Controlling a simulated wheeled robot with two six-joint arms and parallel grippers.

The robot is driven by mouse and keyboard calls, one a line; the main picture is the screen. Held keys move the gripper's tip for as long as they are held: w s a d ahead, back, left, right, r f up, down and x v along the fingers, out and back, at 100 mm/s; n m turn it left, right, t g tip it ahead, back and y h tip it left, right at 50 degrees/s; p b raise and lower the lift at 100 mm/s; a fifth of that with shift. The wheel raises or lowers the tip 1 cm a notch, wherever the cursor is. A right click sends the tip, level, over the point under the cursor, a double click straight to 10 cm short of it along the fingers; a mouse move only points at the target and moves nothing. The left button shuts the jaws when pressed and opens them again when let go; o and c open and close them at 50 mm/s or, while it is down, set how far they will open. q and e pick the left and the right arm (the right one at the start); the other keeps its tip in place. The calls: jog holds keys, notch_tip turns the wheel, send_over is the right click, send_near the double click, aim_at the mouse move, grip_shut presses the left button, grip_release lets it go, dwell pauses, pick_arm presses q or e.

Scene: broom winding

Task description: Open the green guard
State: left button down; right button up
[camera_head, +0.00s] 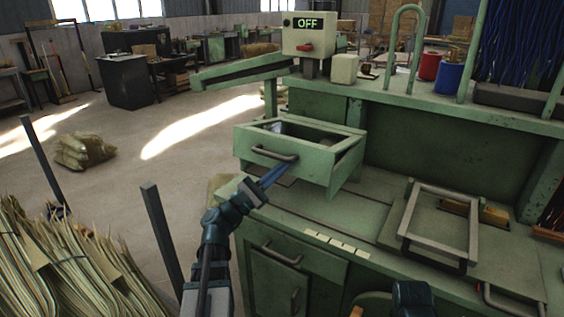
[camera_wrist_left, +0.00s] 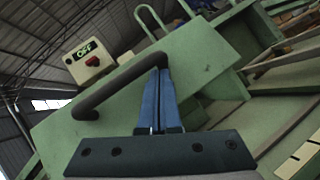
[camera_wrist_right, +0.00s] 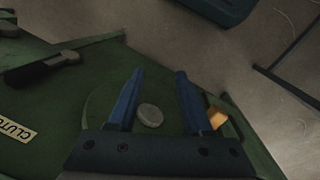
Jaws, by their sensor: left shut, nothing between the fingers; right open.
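A green drawer-like box (camera_head: 325,165) with an open top juts from the green machine. Its front panel (camera_wrist_left: 195,65) has a dark bar handle (camera_head: 275,153), also large in the left wrist view (camera_wrist_left: 112,92). A separate square metal frame (camera_head: 408,219) lies on the worktop; I cannot tell which part is the green guard. My left gripper (camera_head: 280,169) is shut and empty, its blue fingertips (camera_wrist_left: 159,68) at one end of the handle; contact is unclear. My right gripper (camera_wrist_right: 155,75) is open and empty above a green surface with a round grey knob (camera_wrist_right: 150,115).
A control box (camera_head: 312,34) reading OFF stands behind the drawer-like box. Straw bundles (camera_head: 60,265) and dark posts (camera_head: 162,238) stand at left. Red (camera_head: 430,66) and blue (camera_head: 447,77) spools sit on the upper shelf. Open floor lies at left.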

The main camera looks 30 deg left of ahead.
pick_arm(q)
jog(key=w+r+n+g+y+p, duration=0.2)
jog(key=w+r+p, duration=0.1)
jog(key=r+p, duration=0.8)
jog(key=w+r+n+g+y+p, duration=0.1)
jog(key=w+r+g+y+p, duration=0.15)
jog(key=r+p, duration=0.9)
jog(key=w+r+p, duration=0.4)
jog(key=w+p, duration=0.4)
jog(key=w, duration=0.1)
jog(key=w+d+r+p, duration=0.1)
jog(key=w+r+p, duration=0.2)
jog(key=w+p, duration=0.6)
jog(key=shift+w+d+r+h, duration=0.35)
jog(key=shift+w+h, duration=0.1)
jog(key=shift+w, duration=0.3)
